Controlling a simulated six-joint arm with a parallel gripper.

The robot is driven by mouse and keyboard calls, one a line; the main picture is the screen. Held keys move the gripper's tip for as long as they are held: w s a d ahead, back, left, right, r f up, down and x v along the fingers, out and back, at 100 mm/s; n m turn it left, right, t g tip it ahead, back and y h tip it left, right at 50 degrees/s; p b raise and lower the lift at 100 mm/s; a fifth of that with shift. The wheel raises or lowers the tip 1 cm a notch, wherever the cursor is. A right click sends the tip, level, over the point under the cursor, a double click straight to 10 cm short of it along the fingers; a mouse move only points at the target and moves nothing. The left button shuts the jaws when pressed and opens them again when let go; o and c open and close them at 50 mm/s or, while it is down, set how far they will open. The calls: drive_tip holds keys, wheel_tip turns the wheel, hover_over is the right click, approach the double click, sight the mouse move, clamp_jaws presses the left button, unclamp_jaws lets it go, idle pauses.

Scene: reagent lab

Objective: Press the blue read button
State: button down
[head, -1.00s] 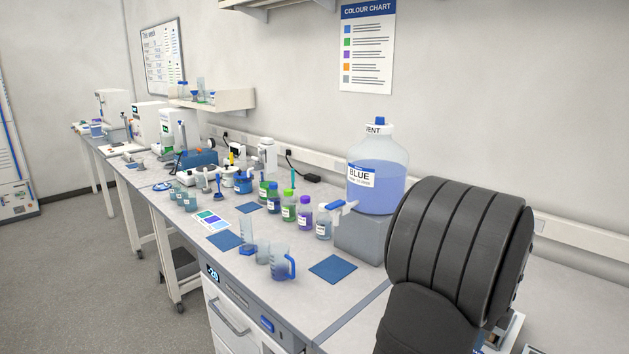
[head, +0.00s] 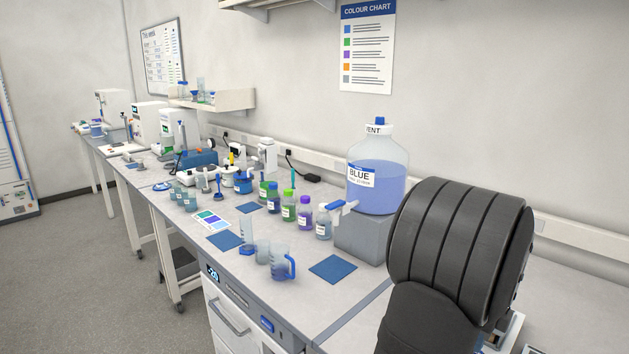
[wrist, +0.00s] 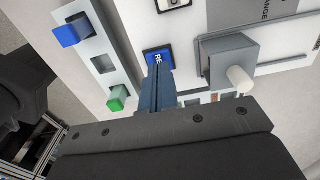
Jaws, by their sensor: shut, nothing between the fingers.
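The blue read button (wrist: 157,57) shows in the wrist view as a blue square with white letters, partly covered by my fingertips. My gripper (wrist: 158,72) is shut and empty, its narrow fingers pointing at the button and overlapping its lower part. I cannot tell whether the fingertips touch the button or sit just above it. In the head view a large dark part of my arm fills the lower right, and neither the fingers nor the button can be seen there.
In the wrist view, a blue block (wrist: 71,33) and a green block (wrist: 117,97) stand on a white strip to the left. A grey box (wrist: 230,60) with a white knob (wrist: 239,80) stands close to the right of my fingers.

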drive_tip(key=shift+f, duration=0.75)
drive_tip(key=shift+r, duration=3.55)
drive_tip(key=shift+f, duration=3.35)
